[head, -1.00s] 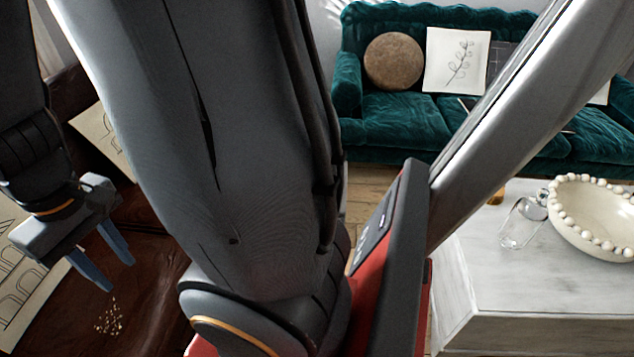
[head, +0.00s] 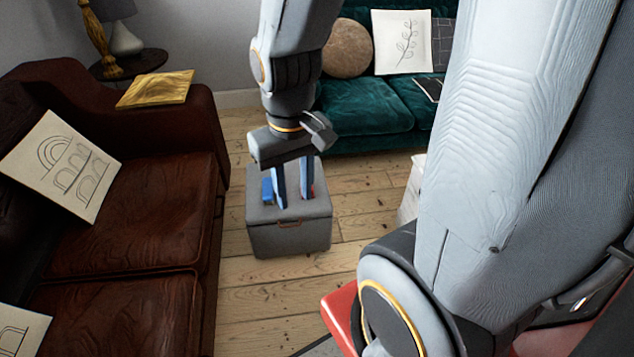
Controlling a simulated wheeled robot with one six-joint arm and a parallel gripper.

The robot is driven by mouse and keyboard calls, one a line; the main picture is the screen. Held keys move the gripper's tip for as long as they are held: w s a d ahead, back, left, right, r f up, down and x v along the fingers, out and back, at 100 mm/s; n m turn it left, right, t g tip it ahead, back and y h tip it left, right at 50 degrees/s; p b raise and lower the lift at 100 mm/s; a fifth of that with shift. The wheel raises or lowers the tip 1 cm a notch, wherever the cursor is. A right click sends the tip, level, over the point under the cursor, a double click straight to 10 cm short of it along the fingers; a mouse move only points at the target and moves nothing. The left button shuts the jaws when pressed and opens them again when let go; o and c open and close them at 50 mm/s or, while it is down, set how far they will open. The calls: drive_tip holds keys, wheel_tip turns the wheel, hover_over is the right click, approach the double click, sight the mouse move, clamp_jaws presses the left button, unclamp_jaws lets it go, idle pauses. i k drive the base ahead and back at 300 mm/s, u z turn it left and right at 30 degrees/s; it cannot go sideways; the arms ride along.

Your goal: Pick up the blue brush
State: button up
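A small blue object (head: 267,191), which looks like the blue brush, lies on top of a grey box-shaped ottoman (head: 290,239) in the head view. It sits just left of my gripper's left finger in the picture. My gripper (head: 293,204) points down over the ottoman with its two blue fingers apart. I see nothing held between them. I cannot tell whether the fingertips touch the ottoman's top. The fingers hide part of that top.
A small red item (head: 308,192) shows behind the right finger. A brown leather sofa (head: 122,245) stands at the left and a green sofa (head: 375,110) behind. Bare floorboards (head: 262,308) lie in front of the ottoman. A side table with a lamp (head: 124,40) stands at the back left.

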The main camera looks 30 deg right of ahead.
sight(267, 188)
drive_tip(key=u, duration=1.9)
drive_tip(key=k, duration=1.15)
drive_tip(key=z, duration=0.45)
